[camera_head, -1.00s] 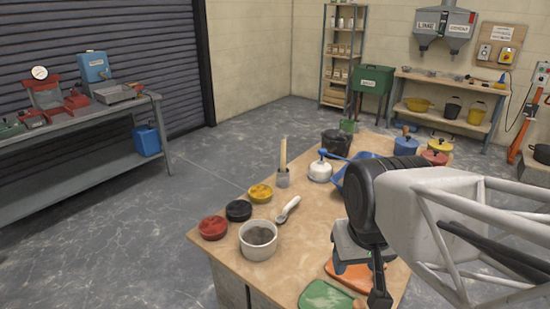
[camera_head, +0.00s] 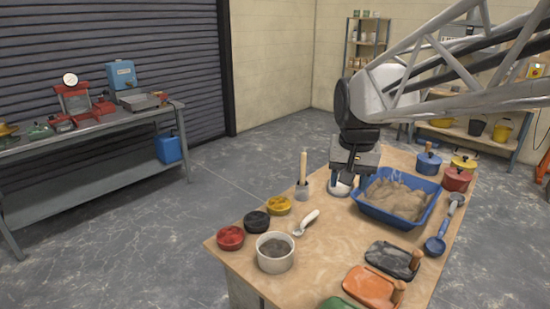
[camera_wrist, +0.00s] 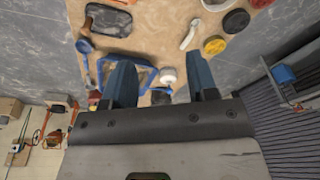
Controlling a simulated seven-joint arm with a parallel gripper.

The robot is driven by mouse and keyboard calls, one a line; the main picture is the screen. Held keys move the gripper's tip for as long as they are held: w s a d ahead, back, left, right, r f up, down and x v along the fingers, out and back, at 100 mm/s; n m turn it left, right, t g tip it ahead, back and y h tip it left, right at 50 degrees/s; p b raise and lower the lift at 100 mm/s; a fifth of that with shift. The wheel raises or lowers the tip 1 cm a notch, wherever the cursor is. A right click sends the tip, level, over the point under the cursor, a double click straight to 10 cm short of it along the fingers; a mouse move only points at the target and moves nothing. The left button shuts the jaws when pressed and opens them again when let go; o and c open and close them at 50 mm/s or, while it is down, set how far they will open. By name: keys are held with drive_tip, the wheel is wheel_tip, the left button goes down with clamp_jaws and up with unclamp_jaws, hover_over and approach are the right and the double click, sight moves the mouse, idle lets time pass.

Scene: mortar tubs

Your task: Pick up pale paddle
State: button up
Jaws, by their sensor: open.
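The pale paddle (camera_head: 303,167) looks like a light wooden stick standing upright in a small grey cup (camera_head: 302,190) on the table's left side. My gripper (camera_head: 350,186) is open and empty, pointing down to the right of the paddle, in front of or above a white lidded pot (camera_head: 340,189). I cannot tell the exact height. In the wrist view my two blue fingers stand wide apart (camera_wrist: 160,64), with the white pot (camera_wrist: 167,75) showing between them. I cannot make out the paddle in the wrist view; a finger may hide it.
A blue tub of sand (camera_head: 397,198) stands right of my gripper. A white-handled scoop (camera_head: 307,221), a white pot of grey stuff (camera_head: 275,252) and red, black and yellow lidded tins (camera_head: 278,205) lie in front of the cup. Bare tabletop (camera_head: 335,240) shows in the middle.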

drive_tip(key=w+m, duration=0.2)
drive_tip(key=w, duration=1.3)
drive_tip(key=m+g, duration=0.2)
drive_tip(key=m, duration=0.2)
hover_over(304, 160)
drive_tip(key=w, duration=0.1)
wheel_tip(304, 160, down, 14)
drive_tip(key=shift+w+d+r, duration=0.1)
drive_tip(key=shift+w+d, duration=0.05)
drive_tip(key=shift+w+f, duration=0.2)
drive_tip(key=shift+w, duration=0.05)
drive_tip(key=shift+f, duration=0.1)
drive_tip(key=shift+f, duration=1.25)
drive_tip(key=shift+f, duration=2.6)
